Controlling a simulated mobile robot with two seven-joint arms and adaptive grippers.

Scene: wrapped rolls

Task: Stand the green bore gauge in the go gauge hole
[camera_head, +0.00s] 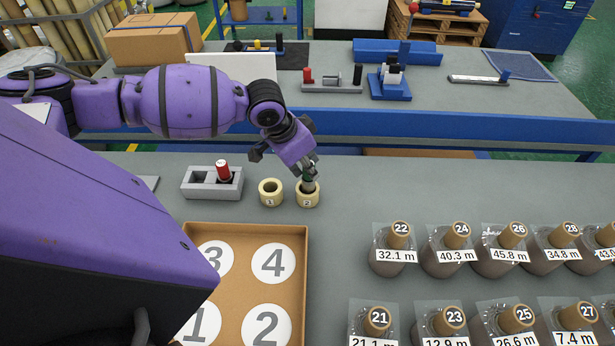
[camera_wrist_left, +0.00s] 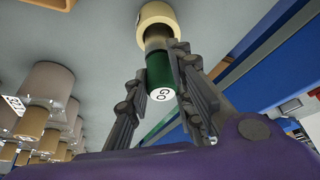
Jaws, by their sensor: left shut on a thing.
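The green bore gauge (camera_head: 307,177) is upright in my left gripper (camera_head: 310,168), over the cream ring marked 2 (camera_head: 307,198). The left wrist view shows its green handle (camera_wrist_left: 160,73) with a white GO end between the fingers (camera_wrist_left: 166,95). Its grey plug (camera_wrist_left: 157,38) meets the ring's bore (camera_wrist_left: 157,14); how deep it sits inside cannot be told. The grey gauge block (camera_head: 212,192) stands left of the rings. Its left hole (camera_head: 200,177) is empty, and the red gauge (camera_head: 223,171) stands in its right hole. My right gripper is not in view.
The cream ring marked 1 (camera_head: 271,192) stands between the block and ring 2. A brown tray (camera_head: 303,290) with numbered discs lies in front. Several wrapped rolls (camera_head: 390,260) stand at right. A blue rail (camera_head: 450,125) runs behind; the bench right of ring 2 is clear.

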